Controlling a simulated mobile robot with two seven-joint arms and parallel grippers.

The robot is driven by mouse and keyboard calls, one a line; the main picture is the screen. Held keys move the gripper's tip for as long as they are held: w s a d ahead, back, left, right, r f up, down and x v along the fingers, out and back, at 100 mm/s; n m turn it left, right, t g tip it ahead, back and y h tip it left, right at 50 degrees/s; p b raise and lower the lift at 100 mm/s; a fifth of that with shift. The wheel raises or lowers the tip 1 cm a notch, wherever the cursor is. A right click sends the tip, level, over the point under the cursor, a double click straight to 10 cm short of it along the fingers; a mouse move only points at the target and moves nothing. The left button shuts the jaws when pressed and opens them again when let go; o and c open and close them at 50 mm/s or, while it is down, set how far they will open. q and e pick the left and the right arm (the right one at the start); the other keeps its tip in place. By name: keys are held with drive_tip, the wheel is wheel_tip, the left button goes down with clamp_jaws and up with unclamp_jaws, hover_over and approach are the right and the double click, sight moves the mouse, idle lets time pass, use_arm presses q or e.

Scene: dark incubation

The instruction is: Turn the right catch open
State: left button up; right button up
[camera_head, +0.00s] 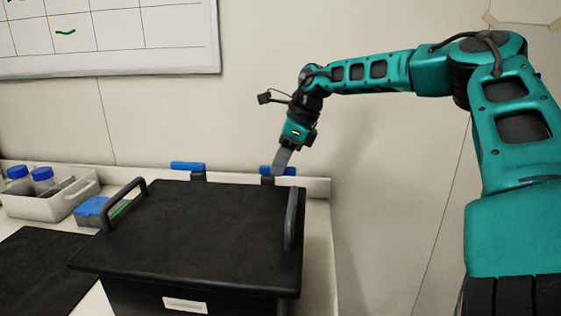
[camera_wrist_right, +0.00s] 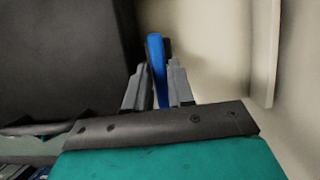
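The right catch (camera_head: 284,171) is a blue bar on a dark post at the back edge of the black box (camera_head: 205,215). Its bar runs along the back edge, in line with the left catch (camera_head: 187,166). My right gripper (camera_head: 280,165) reaches down onto it from above. In the right wrist view the blue bar (camera_wrist_right: 156,62) stands between the two grey fingers (camera_wrist_right: 161,85), which are close on either side of it and appear shut on it. The fingers hide part of the catch in the head view. My left gripper is not in view.
Two dark handles (camera_head: 125,203) (camera_head: 291,220) rise from the box's sides. The wall is close behind the catches. The space right of the box is clear.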

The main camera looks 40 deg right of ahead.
drive_tip(key=o, duration=0.3)
drive_tip(key=p+v, duration=0.1)
drive_tip(key=v, duration=1.2)
drive_tip(key=shift+f, duration=0.1)
